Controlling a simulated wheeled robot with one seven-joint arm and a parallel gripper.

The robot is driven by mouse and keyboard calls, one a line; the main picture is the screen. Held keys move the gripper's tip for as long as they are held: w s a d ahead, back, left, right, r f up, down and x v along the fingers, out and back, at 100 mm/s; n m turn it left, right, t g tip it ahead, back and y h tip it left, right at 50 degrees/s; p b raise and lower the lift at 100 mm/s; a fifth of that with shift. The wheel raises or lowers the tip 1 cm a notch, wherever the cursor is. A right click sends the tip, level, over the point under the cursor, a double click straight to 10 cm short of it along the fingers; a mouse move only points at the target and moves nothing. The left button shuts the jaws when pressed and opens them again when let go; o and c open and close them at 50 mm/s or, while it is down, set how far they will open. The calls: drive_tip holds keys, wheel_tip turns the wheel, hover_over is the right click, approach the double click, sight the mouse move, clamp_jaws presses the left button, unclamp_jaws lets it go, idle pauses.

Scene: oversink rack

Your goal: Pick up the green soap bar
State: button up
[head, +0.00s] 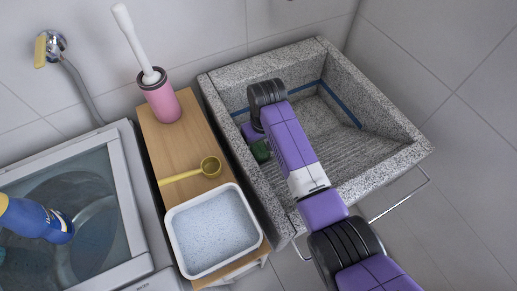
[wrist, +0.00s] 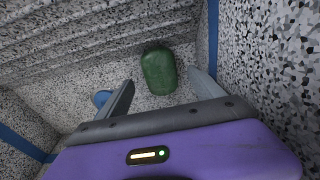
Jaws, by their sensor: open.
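The green soap bar (wrist: 158,72) lies on the speckled floor of the stone sink, near a side wall. In the wrist view it sits just beyond and between the two fingers of my gripper (wrist: 160,92), which is open and empty. The soap does not appear to be touched by either finger. In the head view the soap (head: 261,151) shows partly, beside my purple arm that reaches down into the sink (head: 395,160). The fingertips are hidden in the head view.
A small blue round thing (wrist: 102,98) lies left of the fingers. Sink walls rise close on the right.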

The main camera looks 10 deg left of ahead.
sight(259, 148)
drive_tip(key=shift+w+a+f, duration=0.15)
drive_tip(key=shift+f, duration=1.4)
drive_tip(key=shift+c, duration=0.3)
drive_tip(key=c, duration=1.4)
drive_tip(key=shift+c, duration=0.3)
drive_tip(key=shift+r, duration=0.2)
